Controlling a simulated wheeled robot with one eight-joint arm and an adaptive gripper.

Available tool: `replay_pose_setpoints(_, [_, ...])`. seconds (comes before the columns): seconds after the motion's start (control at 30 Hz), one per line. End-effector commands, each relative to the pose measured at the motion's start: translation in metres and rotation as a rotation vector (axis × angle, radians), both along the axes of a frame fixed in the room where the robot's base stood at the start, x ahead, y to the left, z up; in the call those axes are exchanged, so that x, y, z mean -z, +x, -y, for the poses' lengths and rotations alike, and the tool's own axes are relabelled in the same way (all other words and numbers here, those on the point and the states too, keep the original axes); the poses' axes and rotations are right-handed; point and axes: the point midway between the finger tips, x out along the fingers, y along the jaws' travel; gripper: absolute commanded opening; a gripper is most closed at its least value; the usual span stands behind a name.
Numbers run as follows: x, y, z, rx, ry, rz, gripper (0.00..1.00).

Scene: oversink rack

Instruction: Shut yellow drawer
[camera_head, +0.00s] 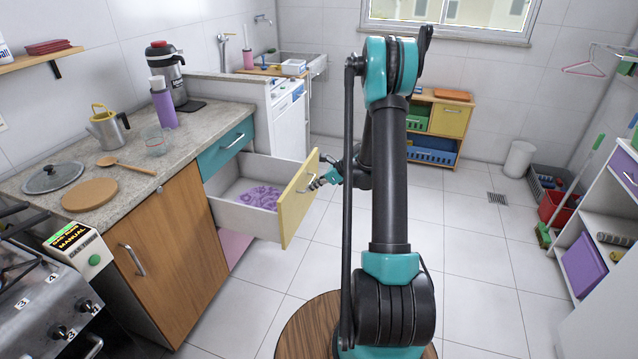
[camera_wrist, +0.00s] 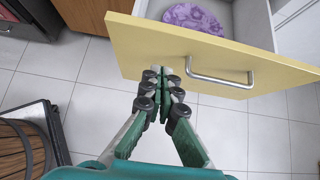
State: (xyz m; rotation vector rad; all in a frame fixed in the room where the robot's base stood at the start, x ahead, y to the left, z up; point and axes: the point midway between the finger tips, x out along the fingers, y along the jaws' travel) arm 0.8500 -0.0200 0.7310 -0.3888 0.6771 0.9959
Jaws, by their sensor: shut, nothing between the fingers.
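The yellow drawer (camera_head: 299,200) stands pulled far out of the counter unit, with a purple patterned cloth (camera_head: 262,197) inside. In the wrist view, its yellow front (camera_wrist: 215,50) spans the upper part, with a metal bar handle (camera_wrist: 220,78) and the purple cloth (camera_wrist: 195,17) behind it. My gripper (camera_head: 314,184) is at the outer face of the drawer front, close to the handle. In the wrist view, my gripper (camera_wrist: 165,75) is shut and empty, its fingertips just left of the handle. I cannot tell whether they touch the panel.
A teal drawer (camera_head: 225,148) above it and a pink one (camera_head: 233,247) below are flush with the counter. A wooden cupboard door (camera_head: 178,255) is to the left. Open tiled floor (camera_head: 470,240) lies right of my arm.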

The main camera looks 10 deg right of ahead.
Motion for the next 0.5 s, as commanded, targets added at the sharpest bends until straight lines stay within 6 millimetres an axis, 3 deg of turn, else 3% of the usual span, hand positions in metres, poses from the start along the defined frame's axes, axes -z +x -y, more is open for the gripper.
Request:
replay_pose_setpoints(0.17, [0.024, 0.013, -0.023, -0.004, 0.0, 0.001, 0.0])
replay_pose_setpoints(0.5, [0.022, 0.031, -0.054, -0.002, -0.001, 0.0, 0.0])
